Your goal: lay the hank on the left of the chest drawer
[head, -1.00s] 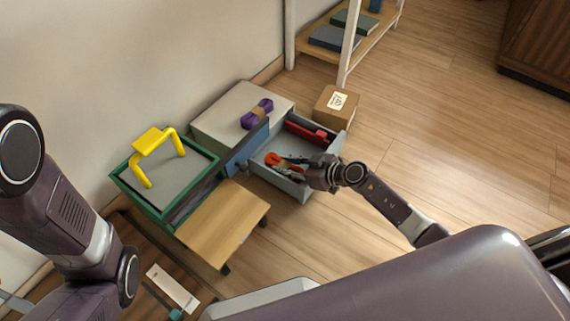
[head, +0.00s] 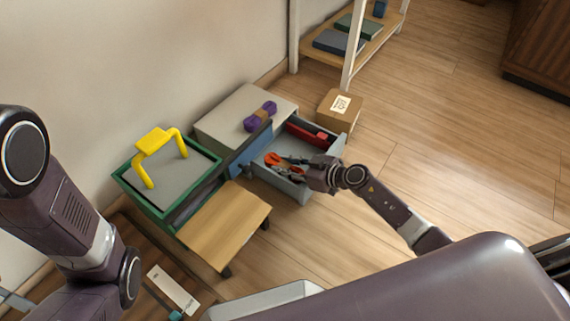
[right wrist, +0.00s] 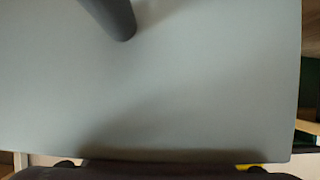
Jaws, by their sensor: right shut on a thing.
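The hank (head: 260,116), purple with a tan band around its middle, lies on the pale top of the chest (head: 222,122). The chest drawer (head: 290,193) is grey and stands open. Inside it a red object (head: 308,134) lies along the far side and an orange-handled tool (head: 274,160) lies nearer. My right gripper (head: 317,174) is at the outer front of the drawer, shut, apparently on its handle; the grip itself is hidden. The right wrist view shows a plain grey panel (right wrist: 200,80) close up, with a dark rod at the top. My left gripper is out of view.
A green-edged box (head: 139,191) with a yellow handle (head: 152,140) stands left of the chest. A low wooden stool (head: 225,225) is in front of it. A cardboard box (head: 328,102) sits behind the drawer, near a shelf (head: 368,48). The floor at right is clear.

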